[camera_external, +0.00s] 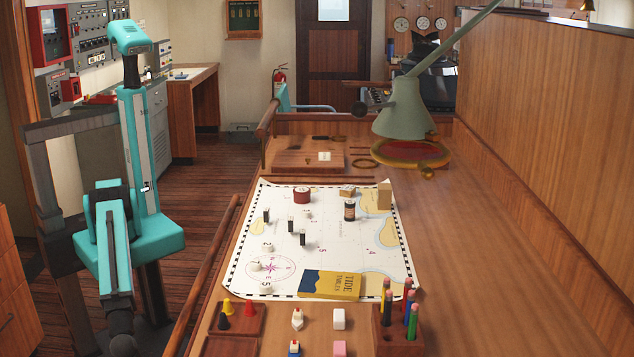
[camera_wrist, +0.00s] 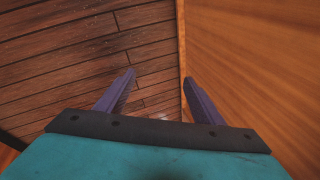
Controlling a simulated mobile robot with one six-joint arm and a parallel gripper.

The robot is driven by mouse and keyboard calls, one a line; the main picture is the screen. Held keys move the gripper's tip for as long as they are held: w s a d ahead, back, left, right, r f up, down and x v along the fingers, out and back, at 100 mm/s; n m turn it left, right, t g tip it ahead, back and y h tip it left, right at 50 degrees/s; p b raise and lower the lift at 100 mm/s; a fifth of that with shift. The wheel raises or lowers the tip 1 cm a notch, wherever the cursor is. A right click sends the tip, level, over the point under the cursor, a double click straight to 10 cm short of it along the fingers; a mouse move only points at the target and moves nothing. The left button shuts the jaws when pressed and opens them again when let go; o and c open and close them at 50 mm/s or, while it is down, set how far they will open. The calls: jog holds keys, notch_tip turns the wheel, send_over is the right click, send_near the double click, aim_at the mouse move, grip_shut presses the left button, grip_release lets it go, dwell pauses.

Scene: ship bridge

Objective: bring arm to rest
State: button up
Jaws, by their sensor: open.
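My gripper (camera_wrist: 159,76) shows in the wrist view with its two purple fingers apart and nothing between them. The fingers reach over the plank floor (camera_wrist: 90,60), close to an upright wooden panel (camera_wrist: 250,60) on the right. In the external view my teal arm (camera_external: 140,150) stands at the left, beside the chart table (camera_external: 500,270). Its lower link runs down to the bottom edge, and I cannot make out the fingers there.
A chart (camera_external: 335,240) on the table bears small blocks, several pieces and a yellow tide tables book (camera_external: 331,284). A pencil holder (camera_external: 397,335) stands at the front. A green lamp (camera_external: 403,110) hangs over the far end. A wooden rail (camera_external: 205,270) edges the table near my arm.

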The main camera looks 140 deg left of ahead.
jog(key=s+a+f+n+g+y+p, duration=0.1)
jog(key=s+a+f+n+g+p, duration=0.35)
jog(key=s+a, duration=0.85)
jog(key=s+a+f+n+g, duration=0.1)
jog(key=s+a+n, duration=0.1)
jog(key=s, duration=0.3)
jog(key=s+a+f+n+g+p, duration=0.1)
jog(key=s+n+g, duration=0.1)
jog(key=s, duration=0.3)
jog(key=s+a+f+n+g+h, duration=0.1)
jog(key=s+a+n+g, duration=0.1)
jog(key=s+n, duration=0.2)
jog(key=shift+s+a+p, duration=0.3)
jog(key=shift+s+a, duration=0.05)
jog(key=shift+s, duration=0.3)
dwell(4.7)
